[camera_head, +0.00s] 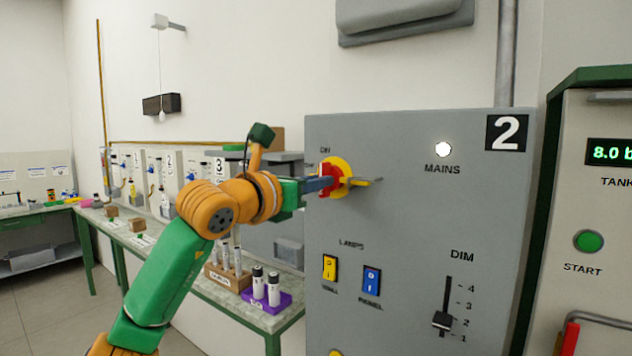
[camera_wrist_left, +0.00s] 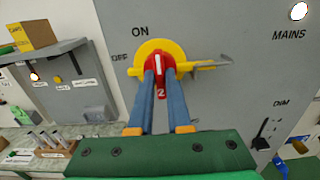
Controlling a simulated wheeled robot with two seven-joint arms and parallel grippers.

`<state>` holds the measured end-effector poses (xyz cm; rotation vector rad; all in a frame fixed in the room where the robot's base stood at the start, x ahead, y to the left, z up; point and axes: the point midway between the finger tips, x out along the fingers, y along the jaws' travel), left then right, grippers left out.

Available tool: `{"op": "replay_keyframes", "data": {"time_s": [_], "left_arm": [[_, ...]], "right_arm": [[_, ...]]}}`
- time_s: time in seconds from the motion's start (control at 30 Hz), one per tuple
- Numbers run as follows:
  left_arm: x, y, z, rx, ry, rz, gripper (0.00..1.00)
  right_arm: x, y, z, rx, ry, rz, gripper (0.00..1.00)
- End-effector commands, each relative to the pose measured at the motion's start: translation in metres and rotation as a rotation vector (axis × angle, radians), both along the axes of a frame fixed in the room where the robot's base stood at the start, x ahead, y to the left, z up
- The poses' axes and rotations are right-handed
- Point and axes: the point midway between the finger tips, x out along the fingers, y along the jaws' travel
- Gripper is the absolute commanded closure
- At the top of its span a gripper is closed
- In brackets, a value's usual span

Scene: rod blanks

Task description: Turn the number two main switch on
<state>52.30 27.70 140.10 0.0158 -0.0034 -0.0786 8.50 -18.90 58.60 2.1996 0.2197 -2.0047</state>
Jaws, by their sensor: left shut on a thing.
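The number two main switch has a red handle (camera_head: 327,171) on a round yellow plate (camera_head: 343,168), on the grey panel marked 2 (camera_head: 400,220). In the left wrist view the red handle (camera_wrist_left: 161,64) stands about upright on the yellow plate (camera_wrist_left: 150,48), below the word ON; OFF is at the left. My left gripper (camera_head: 324,183) is shut on the handle, and its two blue fingers (camera_wrist_left: 160,78) close around it. The fingers hide part of the handle. The MAINS lamp (camera_head: 443,149) shows bright white. My right gripper is not in view.
A yellow bar with a grey hasp (camera_head: 368,182) sticks out right of the switch. Below are a yellow lamp switch (camera_head: 330,267), a blue one (camera_head: 372,281) and a DIM slider (camera_head: 442,319). A bench (camera_head: 200,275) with tube racks stands at the left.

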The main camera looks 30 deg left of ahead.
Motion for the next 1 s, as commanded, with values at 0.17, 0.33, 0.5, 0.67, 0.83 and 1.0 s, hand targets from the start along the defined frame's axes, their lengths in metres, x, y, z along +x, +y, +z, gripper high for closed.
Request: {"op": "replay_keyframes", "data": {"time_s": [0.17, 0.33, 0.5, 0.67, 0.83, 1.0], "left_arm": [[0.001, -0.001, -0.006, 0.002, 0.015, -0.001, 1.00], [0.001, -0.001, -0.005, 0.002, 0.014, -0.001, 0.62], [0.001, 0.000, -0.003, 0.001, 0.008, 0.000, 0.54], [-0.001, 0.000, -0.003, 0.000, 0.005, 0.000, 0.54], [-0.033, 0.003, -0.008, 0.001, 0.001, 0.002, 0.54], [-0.063, 0.005, -0.006, 0.001, 0.004, 0.000, 0.54]], "right_arm": [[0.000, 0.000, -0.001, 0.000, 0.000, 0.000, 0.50], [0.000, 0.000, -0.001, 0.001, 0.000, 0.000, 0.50], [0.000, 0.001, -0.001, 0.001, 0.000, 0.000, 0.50], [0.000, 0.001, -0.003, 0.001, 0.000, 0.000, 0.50], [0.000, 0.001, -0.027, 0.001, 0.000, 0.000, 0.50], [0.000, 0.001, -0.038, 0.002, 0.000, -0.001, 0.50]]}}
